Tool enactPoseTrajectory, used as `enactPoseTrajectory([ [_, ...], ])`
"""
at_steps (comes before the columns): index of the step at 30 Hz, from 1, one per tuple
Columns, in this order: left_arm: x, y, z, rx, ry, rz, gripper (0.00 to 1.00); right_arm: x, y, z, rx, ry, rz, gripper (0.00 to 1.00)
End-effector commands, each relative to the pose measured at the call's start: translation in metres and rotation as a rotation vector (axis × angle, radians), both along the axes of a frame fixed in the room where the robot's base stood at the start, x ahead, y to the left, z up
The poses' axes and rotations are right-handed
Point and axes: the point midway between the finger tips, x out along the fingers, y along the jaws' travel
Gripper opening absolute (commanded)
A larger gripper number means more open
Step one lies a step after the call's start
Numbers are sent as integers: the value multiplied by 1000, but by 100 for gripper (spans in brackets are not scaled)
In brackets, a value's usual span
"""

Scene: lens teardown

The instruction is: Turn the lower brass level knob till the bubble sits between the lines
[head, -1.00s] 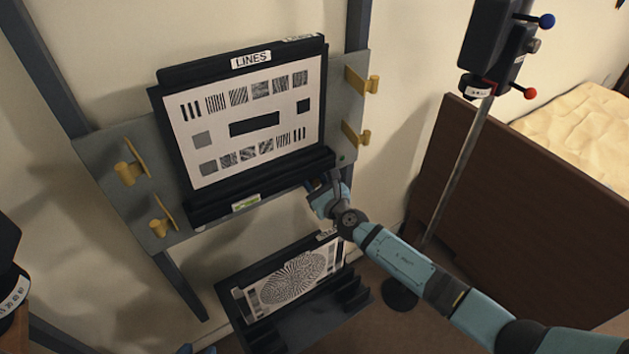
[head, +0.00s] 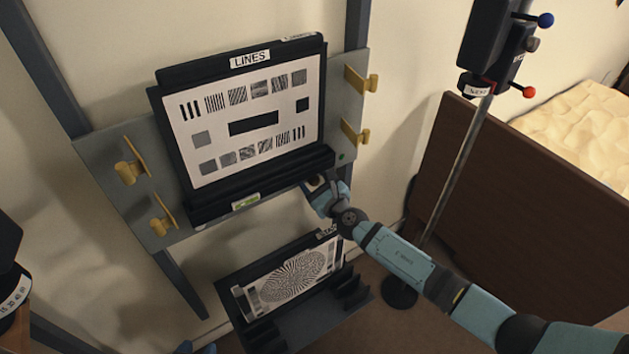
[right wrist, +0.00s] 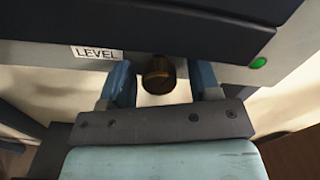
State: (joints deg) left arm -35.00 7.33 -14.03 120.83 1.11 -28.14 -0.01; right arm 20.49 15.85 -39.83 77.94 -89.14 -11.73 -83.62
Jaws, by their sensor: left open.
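The brass level knob (right wrist: 158,75) sticks out below the dark ledge, beside a LEVEL label (right wrist: 97,52) in the right wrist view. My right gripper (right wrist: 163,88) has one finger on each side of the knob, with a narrow gap showing on both sides, so it is open around it. In the head view my right gripper (head: 322,190) is under the right end of the LINES chart board (head: 250,125). The yellow-green level vial (head: 245,202) sits on the ledge; its bubble is too small to make out. Only a blue bit of my left gripper (head: 205,348) shows at the bottom edge.
Brass wing clamps (head: 130,172) stand on the grey plate (head: 110,150) at both sides. A green light (head: 341,156) is right of the ledge. A second chart (head: 290,278) stands below. A pole with a black box (head: 495,45) and a brown panel (head: 530,210) are at right.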

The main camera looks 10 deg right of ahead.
Motion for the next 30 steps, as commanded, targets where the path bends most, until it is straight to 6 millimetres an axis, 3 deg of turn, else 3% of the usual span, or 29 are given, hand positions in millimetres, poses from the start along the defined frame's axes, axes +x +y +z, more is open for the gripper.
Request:
enactPoseTrajectory([
  [8,0,0,4,-1,0,1,43,-13,-6,0,0,2,1,57],
  [21,-1,1,6,-5,12,4,43,-101,-42,-1,-2,2,0,57],
  [30,-1,0,3,-5,15,6,43,-127,-53,0,0,0,0,57],
])
